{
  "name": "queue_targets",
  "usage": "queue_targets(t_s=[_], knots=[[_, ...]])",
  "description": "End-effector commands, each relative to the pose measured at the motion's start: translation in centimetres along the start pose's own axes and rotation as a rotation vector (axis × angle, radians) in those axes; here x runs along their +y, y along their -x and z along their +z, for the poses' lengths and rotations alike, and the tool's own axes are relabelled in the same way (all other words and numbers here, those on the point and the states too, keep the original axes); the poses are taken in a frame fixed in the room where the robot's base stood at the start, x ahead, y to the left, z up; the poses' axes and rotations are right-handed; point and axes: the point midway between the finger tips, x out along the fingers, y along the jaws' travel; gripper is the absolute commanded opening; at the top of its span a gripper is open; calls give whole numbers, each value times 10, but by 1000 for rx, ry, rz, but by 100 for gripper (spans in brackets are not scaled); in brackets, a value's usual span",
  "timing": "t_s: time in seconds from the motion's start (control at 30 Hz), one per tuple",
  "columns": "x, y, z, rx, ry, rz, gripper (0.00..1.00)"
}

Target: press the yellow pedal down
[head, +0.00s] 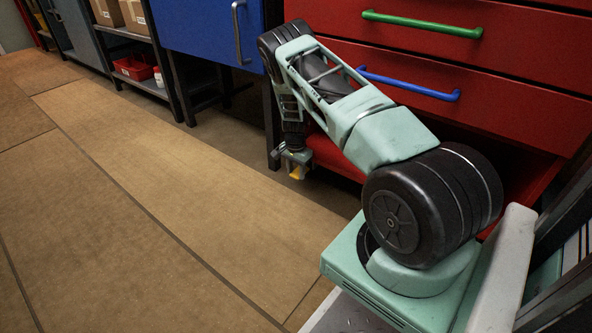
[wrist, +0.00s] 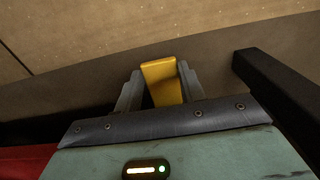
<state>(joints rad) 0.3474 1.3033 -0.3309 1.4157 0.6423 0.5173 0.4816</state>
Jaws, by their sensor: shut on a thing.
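The yellow pedal (wrist: 162,82) shows between the two fingers of my gripper (wrist: 160,90) in the wrist view. The grey fingers stand on its left and right sides, and my gripper is shut on it. In the head view the yellow pedal (head: 295,173) is a small patch at the end of my gripper (head: 297,165), low by the front of the red cabinet. Most of the pedal and its mount are hidden, so I cannot tell how far down it is.
A red drawer cabinet (head: 520,85) with a green handle (head: 422,24) and a blue handle (head: 408,84) stands behind my arm. A dark post (wrist: 262,80) is right of my gripper in the wrist view. A blue cabinet (head: 205,30) stands further back. The brown floor (head: 150,170) is clear.

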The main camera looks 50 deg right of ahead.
Motion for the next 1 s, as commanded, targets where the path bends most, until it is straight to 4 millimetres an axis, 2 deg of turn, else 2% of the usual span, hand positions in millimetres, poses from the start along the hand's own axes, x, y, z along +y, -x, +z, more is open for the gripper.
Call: queue_targets(t_s=[0.13,0.4,0.87,0.9,0.93,1.0], knots=[[0,-3,6,99,7,6,0],[1,-22,8,325,6,5,0],[0,-24,6,375,0,0,0],[0,-24,6,375,0,0,51],[0,-24,6,375,0,0,59],[0,-24,6,375,0,0,62]])
